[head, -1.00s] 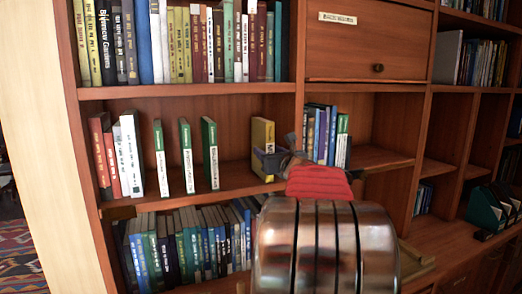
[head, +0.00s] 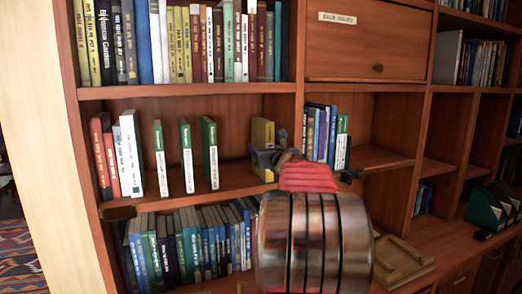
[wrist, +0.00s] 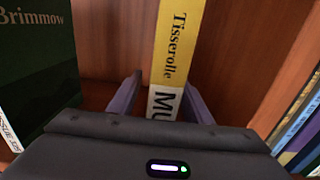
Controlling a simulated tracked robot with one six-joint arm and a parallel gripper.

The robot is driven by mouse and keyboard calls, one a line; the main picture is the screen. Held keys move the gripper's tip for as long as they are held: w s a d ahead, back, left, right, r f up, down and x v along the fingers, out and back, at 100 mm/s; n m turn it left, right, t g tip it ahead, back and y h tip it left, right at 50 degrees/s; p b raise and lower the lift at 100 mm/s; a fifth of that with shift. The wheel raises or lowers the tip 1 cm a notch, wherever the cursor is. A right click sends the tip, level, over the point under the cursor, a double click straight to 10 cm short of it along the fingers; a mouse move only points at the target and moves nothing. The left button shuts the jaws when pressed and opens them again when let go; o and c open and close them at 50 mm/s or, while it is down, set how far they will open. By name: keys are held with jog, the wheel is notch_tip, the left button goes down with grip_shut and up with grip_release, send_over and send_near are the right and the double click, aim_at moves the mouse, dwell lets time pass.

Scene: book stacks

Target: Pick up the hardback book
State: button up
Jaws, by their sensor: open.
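A yellow hardback book (head: 262,131) stands upright on the middle shelf, its lower part hidden behind my gripper in the head view. In the wrist view the yellow book (wrist: 174,50) shows its spine, with "Tisserolle" on yellow and a white band with black letters below. My gripper (wrist: 163,84) is open, with one purple-grey finger on each side of the spine. The right finger looks close to the book; I cannot tell whether it touches. In the head view my gripper (head: 264,161) is at the book's lower part.
A dark green book (wrist: 42,60) stands left of my gripper. In the head view several thin green-and-white books (head: 209,155) stand to the left, and a row of books (head: 327,135) stands right, beyond a gap. The shelf board (head: 240,178) runs below.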

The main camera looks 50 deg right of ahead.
grip_shut()
dwell(0.6)
jog(key=shift+r, duration=0.1)
